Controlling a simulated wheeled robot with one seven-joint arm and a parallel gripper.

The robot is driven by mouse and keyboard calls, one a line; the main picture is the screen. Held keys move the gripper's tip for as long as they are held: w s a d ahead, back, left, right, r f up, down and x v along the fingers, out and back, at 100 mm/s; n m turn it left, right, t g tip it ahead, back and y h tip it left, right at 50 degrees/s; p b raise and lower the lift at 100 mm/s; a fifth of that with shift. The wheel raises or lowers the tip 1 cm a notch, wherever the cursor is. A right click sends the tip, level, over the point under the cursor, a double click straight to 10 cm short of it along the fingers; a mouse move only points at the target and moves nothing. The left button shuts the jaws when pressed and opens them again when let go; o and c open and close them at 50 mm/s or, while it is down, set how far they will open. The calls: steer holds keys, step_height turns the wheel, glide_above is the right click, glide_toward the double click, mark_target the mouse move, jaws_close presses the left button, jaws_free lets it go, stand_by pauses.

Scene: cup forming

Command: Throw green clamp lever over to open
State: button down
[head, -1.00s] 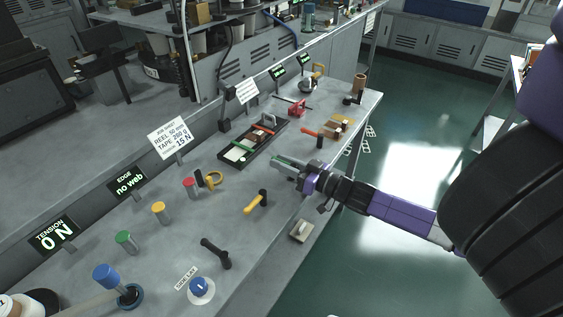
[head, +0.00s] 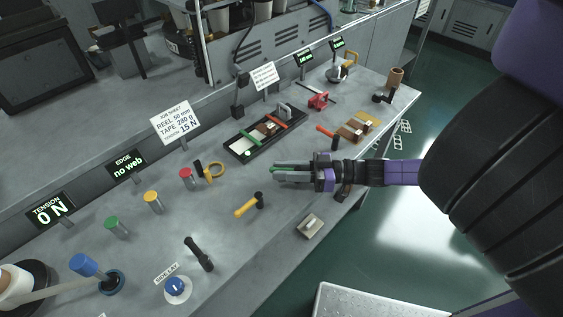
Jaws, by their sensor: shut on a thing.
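My gripper (head: 278,173) is above the bench, just in front of the black tray's near right edge, its fingers pointing left. Its fingers are shut on a slim green thing (head: 281,169), mostly hidden between them. I cannot tell whether this is the clamp lever's handle. A green bar (head: 247,136) lies across the left part of the black tray (head: 243,155), apart from the fingertips in the picture. A red bar (head: 273,123) crosses the tray further right.
A grey block (head: 311,226) sits by the bench's front edge.

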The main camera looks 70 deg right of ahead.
steer(key=shift+s+a+n+g+y+b, duration=0.1)
steer(key=shift+a+n+g+y+b, duration=0.15)
steer(key=shift+n+y, duration=0.4)
steer(key=shift+a+n+g+y+b, duration=0.15)
steer(key=shift+n+g+y, duration=0.15)
steer(key=shift+y, duration=0.55)
steer(key=c, duration=1.4)
jaws_free()
steer(key=shift+c, duration=0.2)
steer(key=shift+s+d, duration=0.25)
steer(key=shift+s, duration=0.2)
steer(key=b+v, duration=0.1)
steer(key=v, duration=0.5)
steer(key=shift+s+d+b, duration=0.15)
steer(key=shift+s+b, duration=0.15)
steer(key=shift+s, duration=0.05)
